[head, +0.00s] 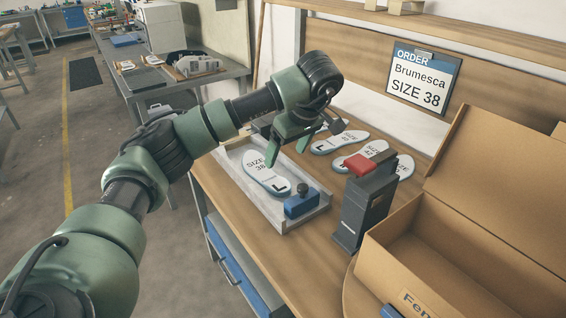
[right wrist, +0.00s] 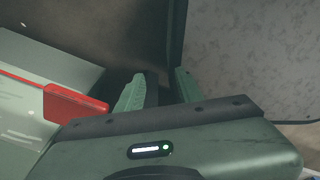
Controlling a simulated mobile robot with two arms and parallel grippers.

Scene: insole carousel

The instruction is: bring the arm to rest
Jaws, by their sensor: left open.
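My left arm (head: 205,125) reaches in from the left of the head view. My left gripper (head: 287,150) is open, points down and holds nothing. It hangs above the back of a pale tray (head: 233,188) on the wooden bench. A white insole (head: 262,172) marked SIZE 38 and L lies in that tray, apart from the fingers as far as I can see. My right gripper (right wrist: 160,88) shows only in the right wrist view. Its two green fingers stand apart with nothing visible between them.
A blue block (head: 302,206) with a dark knob sits in the tray. A dark grey device (head: 362,205) with a red top stands right of it. Several insoles (head: 340,142) lie behind. An open cardboard box (head: 460,245) fills the right. A red part (right wrist: 75,105) shows beside my right gripper.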

